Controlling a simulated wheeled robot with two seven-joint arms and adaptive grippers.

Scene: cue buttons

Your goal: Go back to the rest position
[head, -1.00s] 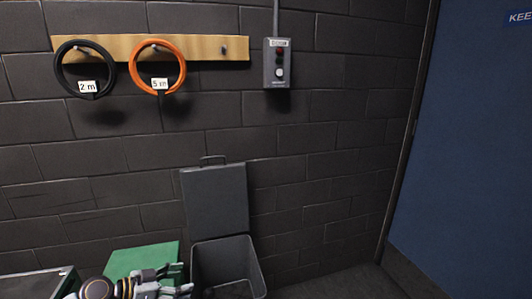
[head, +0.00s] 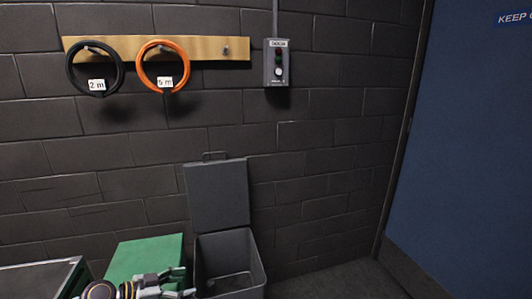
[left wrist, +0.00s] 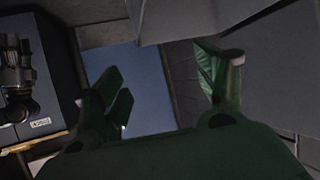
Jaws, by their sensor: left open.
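My left gripper (head: 180,284) shows at the bottom of the head view, in front of the green box and left of the open grey bin. In the left wrist view my left gripper (left wrist: 176,75) has its fingers wide apart, with nothing between them.
A lidded grey bin (head: 258,262) stands open against the brick wall, beside a green box (head: 143,258). A black hoop (head: 70,78) and an orange hoop (head: 141,73) hang on a wooden rail (head: 210,48). A switch box (head: 269,71) is right of them. A blue door (head: 462,150) stands at right.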

